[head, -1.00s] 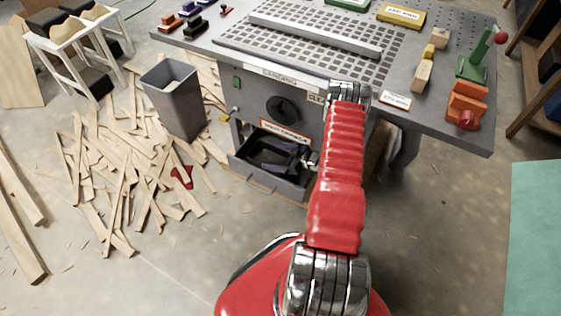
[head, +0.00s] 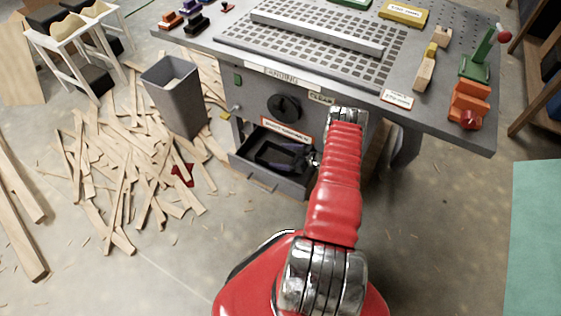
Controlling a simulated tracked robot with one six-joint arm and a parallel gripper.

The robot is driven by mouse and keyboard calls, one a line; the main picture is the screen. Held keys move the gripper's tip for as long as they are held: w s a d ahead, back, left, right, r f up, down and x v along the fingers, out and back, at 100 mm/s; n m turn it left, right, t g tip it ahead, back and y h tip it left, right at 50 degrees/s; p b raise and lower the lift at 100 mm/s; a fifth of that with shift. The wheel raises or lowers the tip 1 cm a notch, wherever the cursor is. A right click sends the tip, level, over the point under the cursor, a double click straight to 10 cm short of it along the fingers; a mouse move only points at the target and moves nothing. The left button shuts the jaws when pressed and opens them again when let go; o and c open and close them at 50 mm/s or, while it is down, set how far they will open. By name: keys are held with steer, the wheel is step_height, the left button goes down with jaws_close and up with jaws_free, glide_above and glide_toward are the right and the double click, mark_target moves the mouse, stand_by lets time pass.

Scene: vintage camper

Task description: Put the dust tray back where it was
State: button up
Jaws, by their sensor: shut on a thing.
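The dust tray (head: 268,151) is a dark, open, shallow tray. It sits inside the grey open-topped bay (head: 262,178) low on the front of the grey work table. My gripper (head: 306,161) is at the right side of the tray, low beside the bay, and is shut on the tray. The fingers are small and dark in the head view, and my red arm hides part of the gripper and the right end of the bay. Just above the opening is a red-edged white label (head: 286,131).
The grey work table (head: 420,75) carries a perforated grid, a metal bar, wooden blocks and an orange-and-green clamp (head: 468,104).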

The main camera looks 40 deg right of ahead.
mark_target(279, 159)
step_height(279, 159, down, 3)
steer(key=shift+f, duration=0.2)
steer(key=shift+w+d+f, duration=0.1)
steer(key=shift+d+f, duration=0.15)
steer(key=shift+d, duration=0.15)
steer(key=shift+w, duration=0.1)
steer(key=shift+f, duration=0.1)
steer(key=o, duration=1)
steer(key=shift+f, duration=0.1)
steer(key=shift+o, duration=0.2)
steer(key=v, duration=1.4)
